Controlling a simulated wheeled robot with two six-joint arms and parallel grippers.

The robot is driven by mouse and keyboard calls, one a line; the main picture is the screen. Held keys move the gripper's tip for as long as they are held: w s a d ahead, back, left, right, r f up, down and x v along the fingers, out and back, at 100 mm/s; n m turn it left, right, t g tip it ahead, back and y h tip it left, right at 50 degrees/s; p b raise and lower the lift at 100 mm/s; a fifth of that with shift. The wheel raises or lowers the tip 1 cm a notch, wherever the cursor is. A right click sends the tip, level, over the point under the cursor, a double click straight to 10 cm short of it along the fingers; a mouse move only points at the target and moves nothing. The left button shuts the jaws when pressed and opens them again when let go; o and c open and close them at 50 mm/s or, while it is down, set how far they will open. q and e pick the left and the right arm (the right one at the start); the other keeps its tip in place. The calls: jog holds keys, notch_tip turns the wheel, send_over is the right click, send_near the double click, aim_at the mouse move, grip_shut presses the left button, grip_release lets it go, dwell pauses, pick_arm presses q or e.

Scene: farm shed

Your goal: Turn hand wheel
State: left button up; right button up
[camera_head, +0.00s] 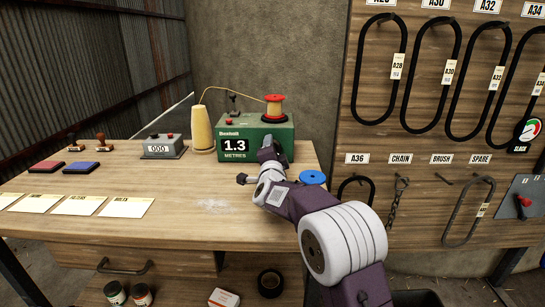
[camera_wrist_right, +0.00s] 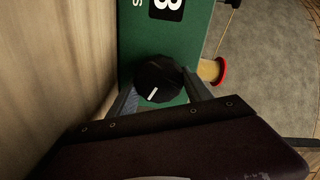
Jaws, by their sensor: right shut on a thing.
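The hand wheel is a black round knob (camera_wrist_right: 158,80) with a white mark, on the green face of a box, in the right wrist view. My right gripper (camera_wrist_right: 160,96) has one finger on each side of it and is shut on it. In the head view the green metering box (camera_head: 222,142) stands on the bench and reads 1.3 metres. My right gripper (camera_head: 270,152) is at the right part of its front, and the wheel is mostly hidden there. My left gripper is not in view.
A red-flanged spool (camera_head: 274,108) sits on the box, with a yellow thread running to a yellow cone (camera_head: 202,130). A grey counter (camera_head: 163,147), stamp pads and cards lie to the left. A blue disc (camera_head: 312,177) is beside my right arm. Belts hang on the board (camera_head: 425,150).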

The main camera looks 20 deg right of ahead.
jog(key=m+b, duration=0.3)
jog(key=shift+f+m, duration=0.3)
jog(key=shift+f, duration=0.05)
jog(key=m+b, duration=0.2)
jog(key=m, duration=0.1)
jog(key=shift+m, duration=0.3)
jog(key=m+b, duration=0.2)
jog(key=m, duration=0.1)
jog(key=shift+f+m+b, duration=0.1)
jog(key=shift+m+b, duration=0.2)
jog(key=shift+b, duration=0.05)
jog(key=shift+a+m+b, duration=0.1)
jog(key=shift+m+b, duration=0.85)
jog(key=shift+m, duration=1.05)
jog(key=o, duration=1.4)
jog(key=shift+c, duration=0.2)
